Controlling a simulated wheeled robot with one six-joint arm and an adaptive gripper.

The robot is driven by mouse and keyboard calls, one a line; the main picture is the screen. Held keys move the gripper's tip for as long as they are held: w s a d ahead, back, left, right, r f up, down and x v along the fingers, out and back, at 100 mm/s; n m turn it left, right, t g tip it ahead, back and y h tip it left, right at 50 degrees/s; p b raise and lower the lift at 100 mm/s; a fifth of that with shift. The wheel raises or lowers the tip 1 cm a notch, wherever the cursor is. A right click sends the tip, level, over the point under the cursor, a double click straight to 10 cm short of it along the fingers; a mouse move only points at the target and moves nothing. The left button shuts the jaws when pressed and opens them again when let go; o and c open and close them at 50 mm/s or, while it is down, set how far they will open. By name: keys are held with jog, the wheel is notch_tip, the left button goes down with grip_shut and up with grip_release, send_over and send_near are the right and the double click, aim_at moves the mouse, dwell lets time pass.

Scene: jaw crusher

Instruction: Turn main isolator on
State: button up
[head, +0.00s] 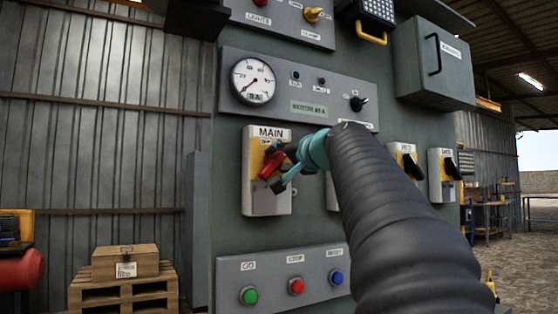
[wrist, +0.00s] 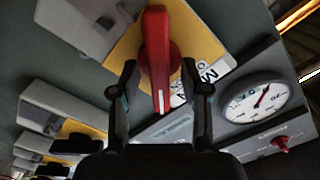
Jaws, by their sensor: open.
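The main isolator (head: 252,200) is a light box with a yellow plate and a "MAIN" label, mounted on the grey-green panel. Its red handle (head: 270,166) appears tilted in the head view, partly hidden by my gripper (head: 284,166). In the wrist view the red handle (wrist: 154,45) lies between the two fingers of my gripper (wrist: 160,72). The fingers are open, one on each side of the handle, with visible gaps. I cannot tell whether either touches it.
A gauge (head: 253,81) sits above the isolator, with a black selector knob (head: 358,103) to its right. Below are green, red and blue push buttons (head: 297,287). Further isolators with black handles (head: 412,167) stand right of my arm. A pallet with a wooden box (head: 125,262) stands at left.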

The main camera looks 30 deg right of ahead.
jog(key=s, duration=1.1)
jog(key=shift+d, duration=0.15)
